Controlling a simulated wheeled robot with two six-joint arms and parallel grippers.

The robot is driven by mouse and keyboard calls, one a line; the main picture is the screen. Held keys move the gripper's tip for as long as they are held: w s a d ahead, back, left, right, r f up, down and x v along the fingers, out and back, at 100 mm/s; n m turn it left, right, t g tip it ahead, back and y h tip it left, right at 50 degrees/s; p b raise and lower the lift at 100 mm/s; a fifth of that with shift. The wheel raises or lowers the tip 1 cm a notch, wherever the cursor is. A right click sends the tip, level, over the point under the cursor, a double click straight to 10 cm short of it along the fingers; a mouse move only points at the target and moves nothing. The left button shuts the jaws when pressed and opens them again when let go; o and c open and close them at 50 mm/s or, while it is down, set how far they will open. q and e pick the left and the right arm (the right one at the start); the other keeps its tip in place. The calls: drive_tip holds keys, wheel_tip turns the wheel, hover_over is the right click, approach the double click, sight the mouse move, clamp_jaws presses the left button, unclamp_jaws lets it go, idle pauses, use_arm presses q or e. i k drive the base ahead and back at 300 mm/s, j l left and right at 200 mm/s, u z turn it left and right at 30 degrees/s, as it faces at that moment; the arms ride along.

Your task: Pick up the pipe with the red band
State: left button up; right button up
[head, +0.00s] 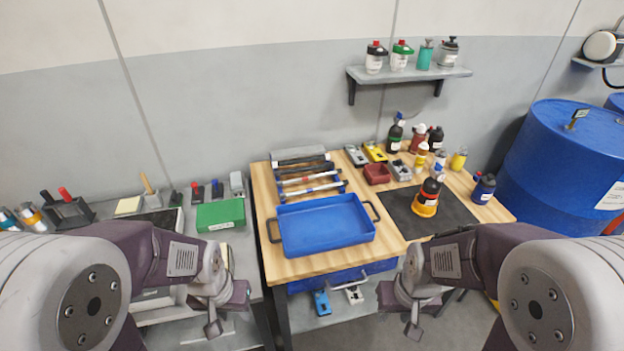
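Several pipes lie crosswise on a rack with blue supports at the back left of the wooden table. The pipe with the red band (307,180) seems to be one of the middle ones; its band is small and hard to make out. My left gripper (213,327) hangs low at the left, in front of the table and well short of the rack. My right gripper (413,330) hangs low on the right, also in front of the table. Both are apart from the pipes. The finger gaps are not clear.
A blue tray (325,224) with dark handles stands in front of the rack. A dark mat (450,221) with an orange-and-black bottle (427,199) lies to the right. Bottles and small boxes crowd the back. A green box (220,215) lies on the left bench.

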sight(338, 170)
drive_tip(key=i+l+u, duration=0.15)
drive_tip(key=u, duration=0.3)
drive_tip(key=i+l+u, duration=0.25)
drive_tip(key=u, duration=0.2)
drive_tip(key=i+l+u, duration=0.15)
drive_tip(key=l+u, duration=0.15)
drive_tip(key=u, duration=0.2)
drive_tip(key=i+l+u, duration=0.1)
drive_tip(key=l+u, duration=0.35)
drive_tip(key=j, duration=0.15)
